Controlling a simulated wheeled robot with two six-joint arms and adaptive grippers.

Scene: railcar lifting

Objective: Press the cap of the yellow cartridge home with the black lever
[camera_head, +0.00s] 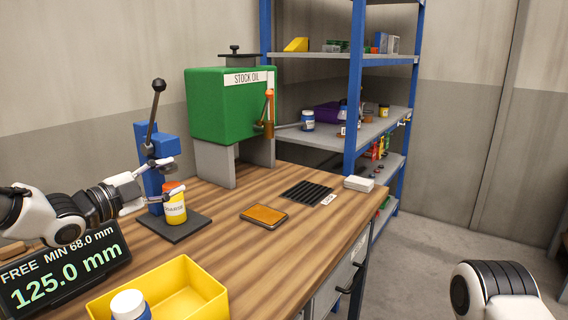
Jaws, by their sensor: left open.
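The yellow cartridge (175,209) with a white label stands upright on a dark base plate (198,228) at the left of the bench.
A display (66,270) reads "125.0 mm" and "FREE MIN 68.0 mm". A yellow bin (205,290) holding a white-capped bottle (130,305) is in front. A green stock oil tank (228,110), an orange pad (264,216) and a black grate (307,193) are on the bench. Blue shelving stands behind.

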